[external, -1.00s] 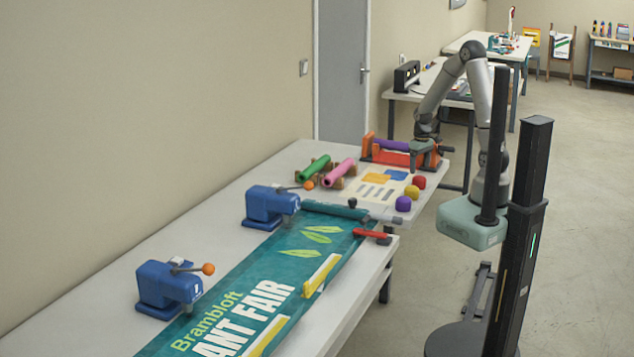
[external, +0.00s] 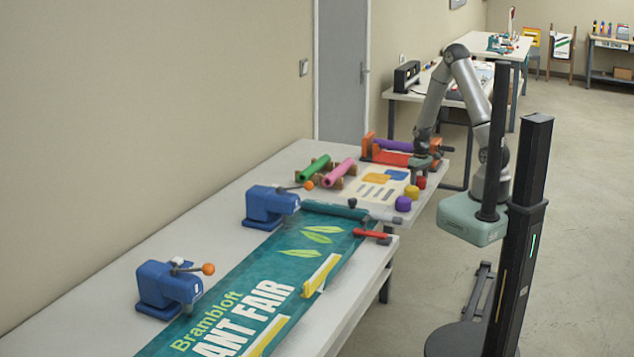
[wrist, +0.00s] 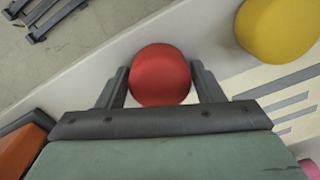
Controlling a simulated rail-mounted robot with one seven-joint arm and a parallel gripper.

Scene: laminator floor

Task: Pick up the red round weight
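The red round weight (external: 421,183) stands near the right edge of the long table, at the end of a short row of weights. My gripper (external: 424,166) is just above it, pointing down. In the wrist view the red weight (wrist: 160,75) shows between the two spread fingers (wrist: 161,85), one on each side. The fingers look open, with little or no visible gap to the weight's sides. The weight appears to be resting on the table, not lifted. Its lower part is hidden in the wrist view.
A yellow weight (external: 411,191) and a purple weight (external: 403,203) stand close by. A printed sheet (external: 372,192) lies left of them. An orange-ended rack with a purple roll (external: 392,145) is behind my gripper. Green (external: 314,168) and pink (external: 339,173) rolls lie farther left.

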